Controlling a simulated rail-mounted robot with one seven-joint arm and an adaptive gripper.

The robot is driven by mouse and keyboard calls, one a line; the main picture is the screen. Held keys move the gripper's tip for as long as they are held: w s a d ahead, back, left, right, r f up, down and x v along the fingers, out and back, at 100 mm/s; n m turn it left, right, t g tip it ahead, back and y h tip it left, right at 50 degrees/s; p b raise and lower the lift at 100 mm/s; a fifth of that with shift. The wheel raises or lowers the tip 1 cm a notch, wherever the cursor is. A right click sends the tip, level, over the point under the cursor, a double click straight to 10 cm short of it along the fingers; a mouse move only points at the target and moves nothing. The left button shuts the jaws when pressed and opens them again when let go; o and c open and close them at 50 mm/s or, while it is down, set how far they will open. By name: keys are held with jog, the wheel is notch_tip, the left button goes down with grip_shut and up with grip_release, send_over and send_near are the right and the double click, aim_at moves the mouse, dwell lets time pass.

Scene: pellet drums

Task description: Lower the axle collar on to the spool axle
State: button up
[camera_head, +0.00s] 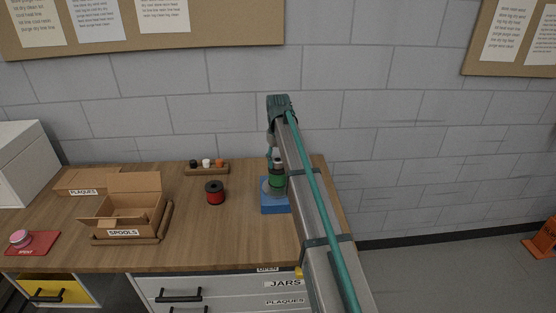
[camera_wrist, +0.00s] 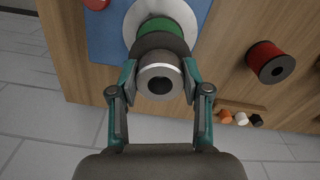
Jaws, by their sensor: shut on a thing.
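My gripper (camera_wrist: 160,76) is shut on the axle collar (camera_wrist: 148,72), a short silver ring with a dark bore, one finger on each side. Beyond the collar in the wrist view is a green spool (camera_wrist: 155,27) with a dark flange, on a pale round base (camera_wrist: 133,12). In the head view the green spool (camera_head: 277,181) stands upright on a blue mat (camera_head: 275,209), with my gripper over it. The axle is hidden, and I cannot tell whether the collar touches it.
A red spool (camera_head: 215,192) stands left of the blue mat. A rack (camera_head: 207,171) with small black, white and orange pieces is behind it. An open SPOOLS carton (camera_head: 123,222) sits farther left. The wooden bench (camera_head: 235,225) is clear in front of the red spool.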

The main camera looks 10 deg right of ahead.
jog(key=shift+f, duration=0.3)
jog(key=o, duration=1.2)
jog(key=shift+o, duration=0.2)
jog(key=shift+r+p, duration=1.65)
jog(key=shift+r, duration=1.35)
notch_tip(320, 180, up, 12)
jog(key=p, duration=0.2)
